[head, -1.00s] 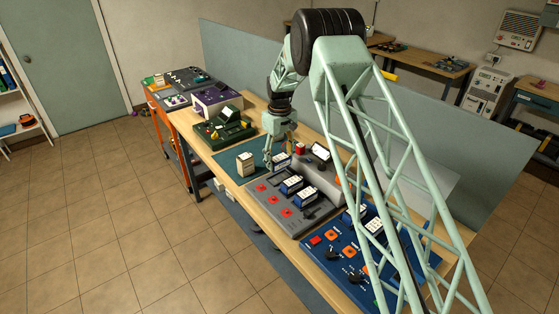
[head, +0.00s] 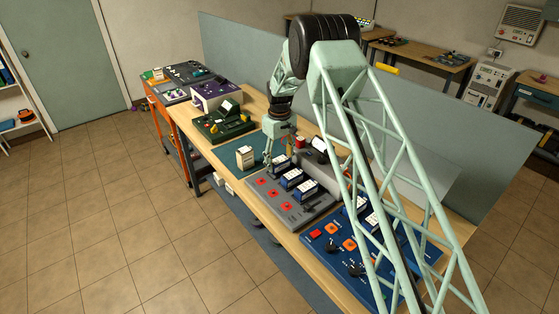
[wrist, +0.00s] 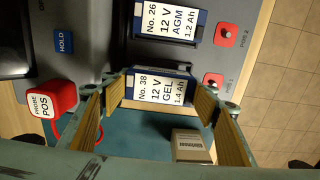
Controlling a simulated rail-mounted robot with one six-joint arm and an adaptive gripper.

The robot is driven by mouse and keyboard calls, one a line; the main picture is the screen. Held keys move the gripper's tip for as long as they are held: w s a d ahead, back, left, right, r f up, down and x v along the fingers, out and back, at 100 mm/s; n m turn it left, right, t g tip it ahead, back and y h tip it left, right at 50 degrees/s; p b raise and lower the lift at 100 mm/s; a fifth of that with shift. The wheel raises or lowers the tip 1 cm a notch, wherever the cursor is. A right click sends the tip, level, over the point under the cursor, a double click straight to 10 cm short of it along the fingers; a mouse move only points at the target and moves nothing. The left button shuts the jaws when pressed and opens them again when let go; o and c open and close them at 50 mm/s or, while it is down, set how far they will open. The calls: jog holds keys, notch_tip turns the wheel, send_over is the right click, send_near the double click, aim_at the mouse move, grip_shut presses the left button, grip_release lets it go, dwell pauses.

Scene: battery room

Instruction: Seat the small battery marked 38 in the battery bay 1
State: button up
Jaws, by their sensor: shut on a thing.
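The small battery marked 38 (wrist: 160,90), with a white label reading 12 V GEL 1.4 Ah, is between the two fingers of my gripper (wrist: 160,100), which is shut on it. In the wrist view it lies in line with the POS 1 red button (wrist: 213,81), at bay 1 of the grey panel (wrist: 250,75). In the head view the battery (head: 283,161) shows below my gripper (head: 274,160) at the far end of the panel. Its label looks about as large as its neighbour's. Its lower part and the bay are hidden, so I cannot tell how deep it sits.
A battery marked 26 (wrist: 168,22) stands beside it by POS 2. A red POS probe (wrist: 50,98) and a blue HOLD button (wrist: 64,41) lie to the left. A beige box battery (head: 245,158) stands on the teal mat (head: 226,154). A blue panel (head: 318,258) is nearer.

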aim_at(280, 160)
jog(key=shift+f, duration=0.35)
jog(key=shift+f+b, duration=0.6)
jog(key=shift+b, duration=0.15)
dwell(2.7)
jog(key=o, duration=0.9)
jog(key=shift+r+p, duration=1.4)
jog(key=shift+r, duration=4.1)
